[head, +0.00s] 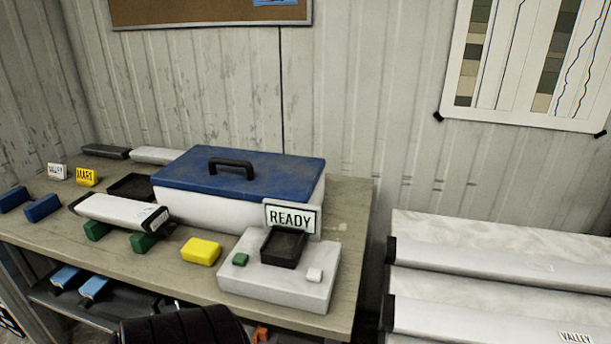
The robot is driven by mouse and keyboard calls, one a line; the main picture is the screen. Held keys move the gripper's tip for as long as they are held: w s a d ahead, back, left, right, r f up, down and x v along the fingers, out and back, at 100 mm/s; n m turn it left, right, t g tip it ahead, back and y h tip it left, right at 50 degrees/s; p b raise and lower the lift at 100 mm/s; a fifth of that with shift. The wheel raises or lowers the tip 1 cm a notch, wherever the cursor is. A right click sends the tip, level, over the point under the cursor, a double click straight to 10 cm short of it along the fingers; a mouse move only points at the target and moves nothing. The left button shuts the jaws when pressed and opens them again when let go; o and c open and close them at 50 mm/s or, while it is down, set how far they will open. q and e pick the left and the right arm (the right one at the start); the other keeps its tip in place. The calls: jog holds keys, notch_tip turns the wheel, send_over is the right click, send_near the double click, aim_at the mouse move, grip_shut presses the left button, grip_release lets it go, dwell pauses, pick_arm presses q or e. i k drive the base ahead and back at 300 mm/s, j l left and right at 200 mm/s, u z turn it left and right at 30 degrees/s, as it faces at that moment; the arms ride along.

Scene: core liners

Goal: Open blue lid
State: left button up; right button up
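A white box with a blue lid (200,172) stands at the back middle of the workbench in the head view. The lid lies flat and closed on the box's white body (215,211). A black handle (232,165) arches up from the middle of the lid. Neither of my grippers can be made out in this view, and nothing touches the lid or its handle.
In front of the box sits a white device with a READY sign (292,217) and a black tray (283,247). A white core liner (121,211) rests on green blocks. A yellow block (201,251) lies on the bench (172,285). Large white liners (490,290) are stacked at right.

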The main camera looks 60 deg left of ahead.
aim_at(238, 173)
jog(key=u, duration=2.3)
